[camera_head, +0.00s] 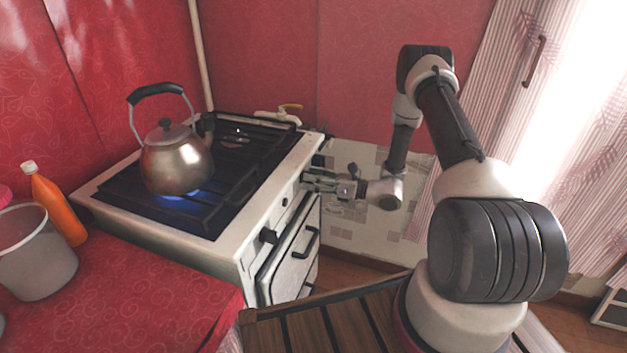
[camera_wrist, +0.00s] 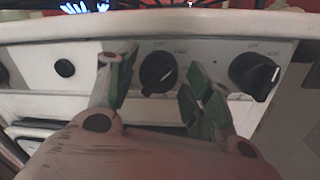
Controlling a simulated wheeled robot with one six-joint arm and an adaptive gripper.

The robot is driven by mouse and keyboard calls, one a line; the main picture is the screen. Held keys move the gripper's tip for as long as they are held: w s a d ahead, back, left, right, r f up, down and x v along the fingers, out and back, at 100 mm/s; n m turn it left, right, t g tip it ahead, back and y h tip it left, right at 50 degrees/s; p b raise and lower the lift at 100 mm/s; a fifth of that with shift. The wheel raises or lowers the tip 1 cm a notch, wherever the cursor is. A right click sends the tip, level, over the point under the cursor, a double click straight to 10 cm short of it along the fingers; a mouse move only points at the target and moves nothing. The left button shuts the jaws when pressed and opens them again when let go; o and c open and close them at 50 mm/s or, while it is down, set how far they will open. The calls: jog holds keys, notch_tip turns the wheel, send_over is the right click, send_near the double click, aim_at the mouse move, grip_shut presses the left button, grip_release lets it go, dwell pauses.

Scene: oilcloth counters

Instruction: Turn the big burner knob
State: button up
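The stove's front panel carries dark knobs. In the wrist view, one round knob (camera_wrist: 157,73) sits in the middle, and a larger-looking knob (camera_wrist: 253,76) with a pointer grip is to its right. Small lettering shows above both; which is the big burner knob cannot be told for sure. My gripper (camera_wrist: 160,64) is open, its green-padded fingers on either side of the middle knob; contact is unclear. In the head view, my gripper (camera_head: 312,180) is at the right end of the stove front. Another knob (camera_head: 268,236) shows nearer the camera.
A metal kettle (camera_head: 177,160) stands on the stove (camera_head: 230,222) over a lit blue flame (camera_head: 178,196). A small round black button (camera_wrist: 64,68) sits left on the panel. The oven door handle (camera_head: 306,241) sticks out below. An orange bottle (camera_head: 56,209) and grey bucket (camera_head: 36,258) stand left.

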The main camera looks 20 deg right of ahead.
jog(key=shift+d, duration=0.1)
jog(key=v, duration=1.1)
jog(key=shift+s+d, duration=0.25)
jog(key=shift+d, duration=0.1)
dwell(0.6)
